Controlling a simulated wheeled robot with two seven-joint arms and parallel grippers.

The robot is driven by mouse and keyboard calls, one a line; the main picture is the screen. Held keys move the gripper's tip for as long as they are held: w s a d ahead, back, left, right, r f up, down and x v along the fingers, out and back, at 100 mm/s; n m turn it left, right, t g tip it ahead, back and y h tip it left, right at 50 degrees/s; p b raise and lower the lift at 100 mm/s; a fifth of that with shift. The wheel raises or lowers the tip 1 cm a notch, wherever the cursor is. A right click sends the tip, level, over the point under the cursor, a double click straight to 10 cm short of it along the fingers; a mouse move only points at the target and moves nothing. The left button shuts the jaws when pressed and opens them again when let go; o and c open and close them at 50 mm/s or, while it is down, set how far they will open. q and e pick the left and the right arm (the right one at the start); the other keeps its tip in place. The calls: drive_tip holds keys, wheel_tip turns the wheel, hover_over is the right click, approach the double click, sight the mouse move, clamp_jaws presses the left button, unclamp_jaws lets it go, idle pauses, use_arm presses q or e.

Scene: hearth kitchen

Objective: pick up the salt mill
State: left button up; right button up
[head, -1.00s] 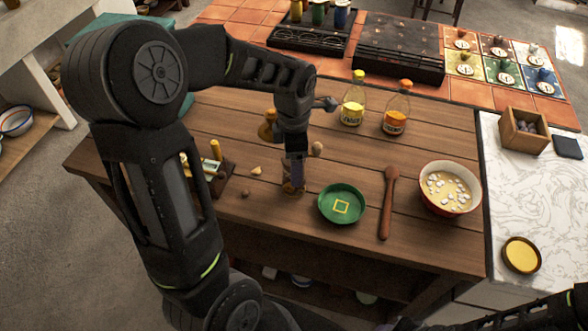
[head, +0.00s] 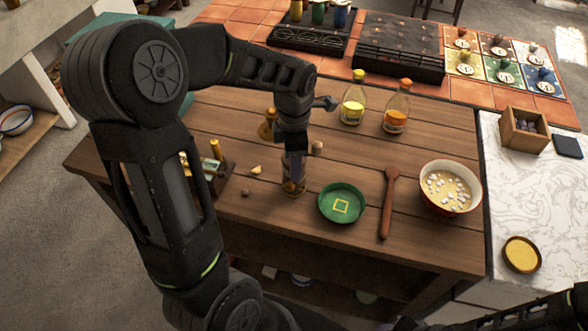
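A small glass jar-like item with brown contents (head: 292,187) stands upright on the wooden table. My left gripper (head: 294,166) points down right over it, its fingers at the item's upper part. The fingers and wrist hide its top, and I cannot tell whether they are closed on it. A brown turned-wood item (head: 267,126), mill-like in shape, stands just behind my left wrist, partly hidden. I cannot tell for certain which of the two is the salt mill. My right gripper is out of view; only a dark part of that arm shows at the lower right.
A green dish (head: 341,203), a wooden spoon (head: 389,203) and a bowl (head: 449,187) stand to the right. Two bottles (head: 353,99) (head: 397,107) stand behind. A small rack (head: 215,176) is to the left, with small loose bits nearby.

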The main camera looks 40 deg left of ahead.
use_arm(q)
clamp_jaws()
drive_tip(key=shift+r, duration=0.1)
wheel_tip(320, 180, up, 10)
drive_tip(key=shift+f+b, duration=0.1)
drive_tip(key=shift+b, duration=0.35)
idle(0.7)
